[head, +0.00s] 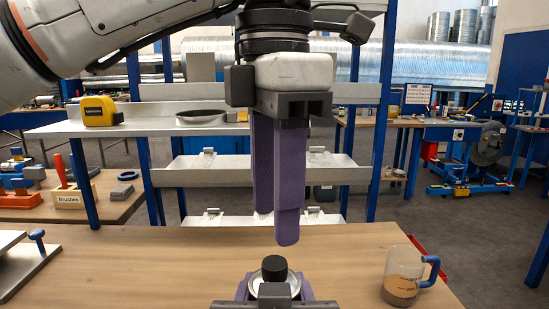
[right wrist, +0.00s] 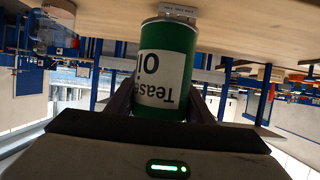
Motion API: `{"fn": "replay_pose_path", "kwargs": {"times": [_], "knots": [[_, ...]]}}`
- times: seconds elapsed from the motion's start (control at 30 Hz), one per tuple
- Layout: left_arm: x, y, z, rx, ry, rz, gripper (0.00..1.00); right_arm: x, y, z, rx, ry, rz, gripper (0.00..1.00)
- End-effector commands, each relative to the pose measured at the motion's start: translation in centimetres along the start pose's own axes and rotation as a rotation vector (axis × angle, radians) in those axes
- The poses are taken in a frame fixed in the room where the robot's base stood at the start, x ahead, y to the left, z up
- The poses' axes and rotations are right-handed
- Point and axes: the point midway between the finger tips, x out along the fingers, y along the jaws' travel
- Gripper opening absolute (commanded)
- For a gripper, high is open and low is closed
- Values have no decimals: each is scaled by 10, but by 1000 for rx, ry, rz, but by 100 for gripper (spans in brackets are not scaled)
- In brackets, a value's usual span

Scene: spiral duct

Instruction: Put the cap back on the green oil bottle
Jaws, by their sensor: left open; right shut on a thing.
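The green oil bottle (right wrist: 170,38) has a white label, which shows upside down in the right wrist view. My right gripper (right wrist: 160,105) is shut around the bottle's sides. In the head view the bottle's pale round top (head: 259,283) shows between the purple fingers of my right gripper (head: 274,290). A black cap (head: 275,268) sits at the middle of that top; whether it is fully seated I cannot tell. My left gripper (head: 276,226) points down just above the cap, open and empty, its two purple fingers apart.
A glass jug with a blue handle (head: 402,277) and brown liquid stands on the wooden table (head: 180,262) to the right. A metal plate with a blue knob (head: 37,238) is at the left. A shelf rack behind holds a yellow tape measure (head: 101,111).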

Motion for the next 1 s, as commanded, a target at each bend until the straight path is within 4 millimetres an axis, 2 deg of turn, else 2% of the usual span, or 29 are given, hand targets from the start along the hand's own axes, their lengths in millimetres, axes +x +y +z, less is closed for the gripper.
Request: {"fn": "replay_pose_path", "kwargs": {"times": [0.03,0.13,0.37,1.0], "knots": [[-12,0,1,-1,-2,3,44,0,0,-1,1,2,-1,0],[-31,0,1,-2,-1,3,44,0,0,-1,1,2,-1,0],[-52,0,0,-1,2,1,44,0,0,-1,1,2,-1,0],[-56,0,0,1,0,0,44,0,0,-1,1,2,-1,0]]}}
